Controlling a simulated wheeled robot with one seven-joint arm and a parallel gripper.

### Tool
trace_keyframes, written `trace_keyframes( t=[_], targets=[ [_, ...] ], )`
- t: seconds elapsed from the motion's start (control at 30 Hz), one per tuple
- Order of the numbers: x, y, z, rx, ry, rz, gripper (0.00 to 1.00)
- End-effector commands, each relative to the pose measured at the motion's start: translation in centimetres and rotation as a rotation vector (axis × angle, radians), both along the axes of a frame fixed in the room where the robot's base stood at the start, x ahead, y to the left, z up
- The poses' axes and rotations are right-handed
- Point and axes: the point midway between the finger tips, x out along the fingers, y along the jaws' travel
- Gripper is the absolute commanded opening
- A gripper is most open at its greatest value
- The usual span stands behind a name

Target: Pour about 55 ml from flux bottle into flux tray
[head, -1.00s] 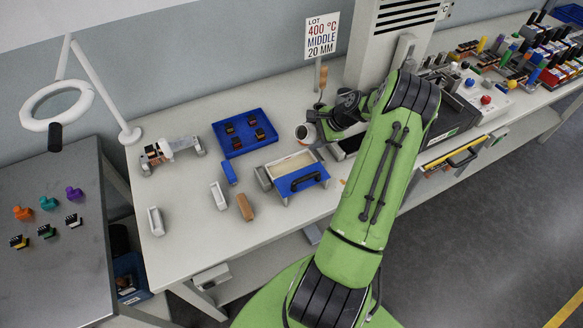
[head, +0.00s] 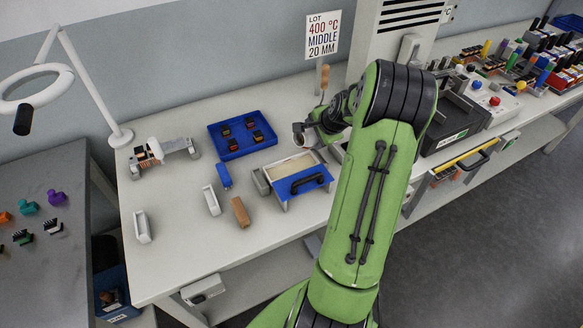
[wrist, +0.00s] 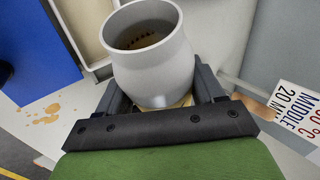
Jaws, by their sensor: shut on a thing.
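My gripper (wrist: 162,92) is shut on a light grey, wide-mouthed vessel, which I take to be the flux bottle (wrist: 155,60). Its mouth shows a dark inside with brownish content; the level is unclear. In the head view the bottle (head: 298,140) is small, partly hidden by my gripper, above the table at the tray's back right. The flux tray (head: 270,184) appears to be the box with a cream inside, blue front and black handle. In the wrist view the tray's blue front (wrist: 35,55) and pale inside lie at the upper left, beside the bottle. No stream shows.
Brown spots (wrist: 42,114) lie on the table beside the tray. A blue bin (head: 232,151) with dark parts stands behind it. A tan block (head: 240,212) and small pale holders lie left. A sign (head: 322,38) and a tall grey machine (head: 395,40) stand behind.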

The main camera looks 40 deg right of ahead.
Motion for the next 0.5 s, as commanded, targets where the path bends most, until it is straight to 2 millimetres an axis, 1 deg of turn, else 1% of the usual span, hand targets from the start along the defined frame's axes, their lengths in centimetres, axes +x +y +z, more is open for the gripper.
trace_keyframes(
  t=[0.5],
  targets=[
    [0.08, 0.7, -0.46, -0.085, 0.0, 0.002, 0.26]
  ],
)
